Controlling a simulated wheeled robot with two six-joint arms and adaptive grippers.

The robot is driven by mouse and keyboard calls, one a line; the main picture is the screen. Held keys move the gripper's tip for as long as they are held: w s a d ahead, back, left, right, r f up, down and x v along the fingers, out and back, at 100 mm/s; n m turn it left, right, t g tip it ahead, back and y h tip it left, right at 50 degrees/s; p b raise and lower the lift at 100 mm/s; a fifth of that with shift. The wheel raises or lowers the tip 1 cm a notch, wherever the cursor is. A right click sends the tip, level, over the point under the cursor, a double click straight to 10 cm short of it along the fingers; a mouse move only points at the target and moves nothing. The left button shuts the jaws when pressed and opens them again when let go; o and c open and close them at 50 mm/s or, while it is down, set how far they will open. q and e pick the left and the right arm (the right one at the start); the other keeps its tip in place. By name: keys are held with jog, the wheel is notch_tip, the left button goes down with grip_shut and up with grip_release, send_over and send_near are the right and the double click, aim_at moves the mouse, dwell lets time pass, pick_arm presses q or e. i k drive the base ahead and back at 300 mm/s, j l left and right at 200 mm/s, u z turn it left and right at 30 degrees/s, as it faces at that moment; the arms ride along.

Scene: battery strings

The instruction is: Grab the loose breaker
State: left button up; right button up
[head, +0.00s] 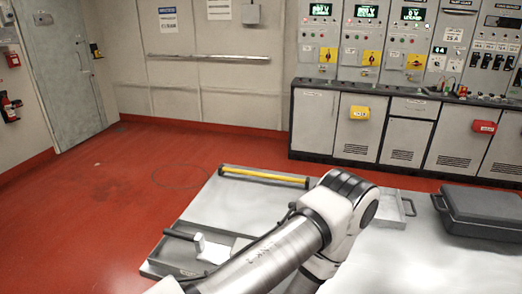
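I cannot pick out a loose breaker for sure in the head view. One of my arms crosses the bottom middle of the picture, coming in from the lower left and bending down at its elbow, and hides part of the table. Neither of my grippers is in view. A shallow grey tray (160,268) at the table's left edge has a dark-handled tool (181,235) and a small pale block (214,252) in or beside it. I cannot tell what the block is.
A light table (400,262) fills the lower middle. A yellow bar (265,178) lies along its far edge. A small handled metal box (390,212) and a dark case (485,208) are on the right. Electrical cabinets (312,115) stand behind, with open red floor (110,190) left.

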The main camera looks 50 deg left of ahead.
aim_at(210, 253)
jog(key=u, duration=1.85)
